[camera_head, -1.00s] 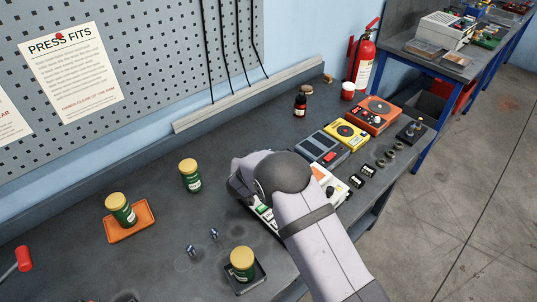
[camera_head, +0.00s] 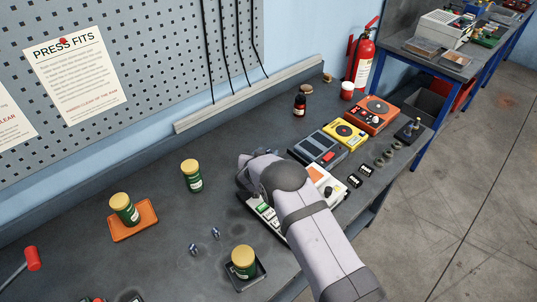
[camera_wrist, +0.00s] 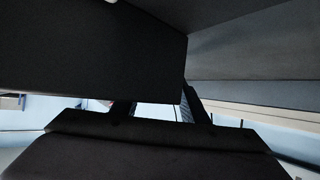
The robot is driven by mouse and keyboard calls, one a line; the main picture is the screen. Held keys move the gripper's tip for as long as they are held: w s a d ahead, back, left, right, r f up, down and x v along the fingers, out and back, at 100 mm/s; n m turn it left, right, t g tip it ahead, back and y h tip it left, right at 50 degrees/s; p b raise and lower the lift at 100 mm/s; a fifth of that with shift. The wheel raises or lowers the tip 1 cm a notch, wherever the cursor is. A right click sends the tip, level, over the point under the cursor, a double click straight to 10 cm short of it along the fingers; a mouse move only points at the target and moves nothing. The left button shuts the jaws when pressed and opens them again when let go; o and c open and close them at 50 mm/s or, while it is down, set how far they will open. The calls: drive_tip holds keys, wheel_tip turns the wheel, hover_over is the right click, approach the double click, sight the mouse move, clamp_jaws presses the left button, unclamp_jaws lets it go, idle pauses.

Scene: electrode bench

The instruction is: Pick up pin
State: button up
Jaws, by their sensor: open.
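No object is clearly recognizable as the pin. Two small shiny metal pieces stand apart on the grey bench in the head view, a left piece (camera_head: 193,249) and a right piece (camera_head: 215,233); I cannot tell whether either is the pin. My gripper (camera_wrist: 158,112) shows in the wrist view as dark fingers apart, with no held object visible between them. In the head view my arm hides the fingertips, and its end is up and to the right of the metal pieces, above the bench.
Green jars with yellow lids stand on an orange tray (camera_head: 148,231), on a black tray (camera_head: 260,280) and on the bare bench. A yellow device (camera_head: 345,134), an orange device (camera_head: 372,114) and a dark bottle (camera_head: 300,105) are at the right.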

clamp_jaws()
drive_tip(key=shift+r, duration=0.1)
